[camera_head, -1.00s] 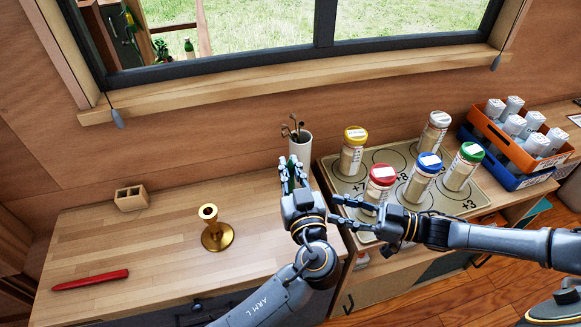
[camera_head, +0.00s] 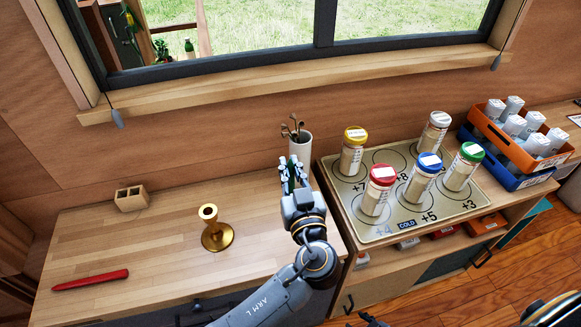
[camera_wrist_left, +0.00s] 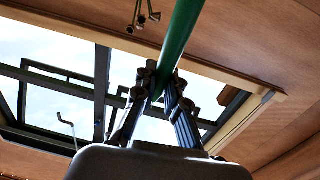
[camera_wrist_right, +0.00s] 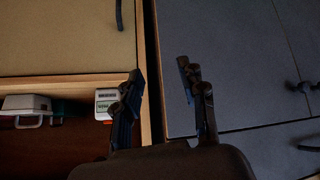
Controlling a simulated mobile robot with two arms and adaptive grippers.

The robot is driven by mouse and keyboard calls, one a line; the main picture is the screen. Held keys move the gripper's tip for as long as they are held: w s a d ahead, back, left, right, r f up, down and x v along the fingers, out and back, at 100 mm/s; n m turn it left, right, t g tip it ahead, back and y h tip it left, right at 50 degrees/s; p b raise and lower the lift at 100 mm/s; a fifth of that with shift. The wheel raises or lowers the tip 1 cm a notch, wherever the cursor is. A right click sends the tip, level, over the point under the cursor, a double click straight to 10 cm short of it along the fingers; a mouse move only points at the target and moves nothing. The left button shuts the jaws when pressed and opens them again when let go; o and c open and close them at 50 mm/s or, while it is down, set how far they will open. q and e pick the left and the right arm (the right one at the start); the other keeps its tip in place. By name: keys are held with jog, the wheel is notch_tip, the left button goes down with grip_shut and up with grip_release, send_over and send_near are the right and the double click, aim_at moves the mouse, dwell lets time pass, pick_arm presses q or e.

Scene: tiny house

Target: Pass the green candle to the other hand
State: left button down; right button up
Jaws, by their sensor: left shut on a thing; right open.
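My left gripper (camera_head: 293,172) is over the right part of the wooden counter, in front of the white holder. It is shut on the green candle (camera_wrist_left: 179,42), whose long green shaft shows in the left wrist view rising from between the fingers. In the head view the candle is mostly hidden by the fingers. My right gripper (camera_wrist_right: 160,85) is open and empty in the right wrist view, facing the cabinet fronts.
A white utensil holder (camera_head: 301,148) is behind my left gripper. A tray (camera_head: 378,230) with several capped jars is to the right.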

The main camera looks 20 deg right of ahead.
jog(key=s+a+f+m+g+h, duration=0.1)
jog(key=s+a+f+g, duration=0.1)
jog(key=s, duration=0.8)
jog(key=s+a+f+m+g+h, duration=0.1)
jog(key=s+a+f+g, duration=0.2)
jog(key=s, duration=0.7)
notch_tip(320, 180, down, 4)
jog(key=shift+s+a+r+m+g, duration=0.2)
jog(key=shift+m+g, duration=0.1)
jog(key=shift+g, duration=0.7)
